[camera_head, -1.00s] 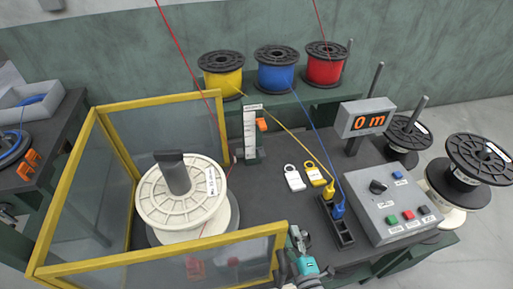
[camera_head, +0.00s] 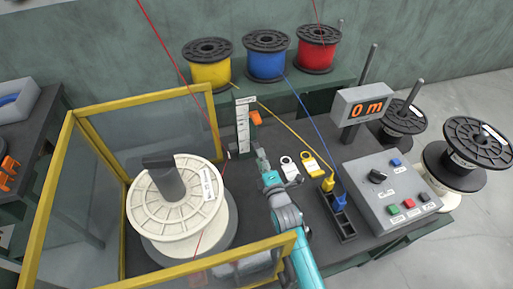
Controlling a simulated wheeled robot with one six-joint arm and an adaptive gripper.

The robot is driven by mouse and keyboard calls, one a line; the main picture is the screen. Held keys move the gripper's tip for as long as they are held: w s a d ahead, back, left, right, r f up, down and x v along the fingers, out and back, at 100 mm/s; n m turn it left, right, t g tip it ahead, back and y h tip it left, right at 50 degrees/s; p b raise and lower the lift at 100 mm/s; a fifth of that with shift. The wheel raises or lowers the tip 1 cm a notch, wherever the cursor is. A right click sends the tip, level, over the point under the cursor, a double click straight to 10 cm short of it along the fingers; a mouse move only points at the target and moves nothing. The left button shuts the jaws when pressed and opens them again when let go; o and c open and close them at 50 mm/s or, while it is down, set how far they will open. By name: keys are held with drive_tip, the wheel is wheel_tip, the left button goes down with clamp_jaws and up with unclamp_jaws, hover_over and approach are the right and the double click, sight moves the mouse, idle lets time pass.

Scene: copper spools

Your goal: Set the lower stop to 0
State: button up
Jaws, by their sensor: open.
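A white upright scale (camera_head: 242,128) stands on the bench behind the yellow-framed guard. An orange stop block (camera_head: 254,118) sits at its right side, in the upper half. Further down, a small pale piece (camera_head: 228,154) shows near the foot of the scale; I cannot tell if it is a stop. My gripper (camera_head: 260,154) is open and empty, just right of and in front of the scale's foot, apart from the orange block. The scale's figures are too small to read, and its lower right part is close behind my fingers.
The yellow guard frame (camera_head: 140,102) surrounds a cream spool (camera_head: 150,205) on the left. White (camera_head: 289,170) and yellow padlocks lie right of my gripper. A socket strip (camera_head: 348,224), grey control box (camera_head: 400,195) and display (camera_head: 362,108) reading "0 m" stand further right.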

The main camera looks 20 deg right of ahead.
sight(257, 147)
drive_tip(key=shift+w, duration=2.7)
clamp_jaws()
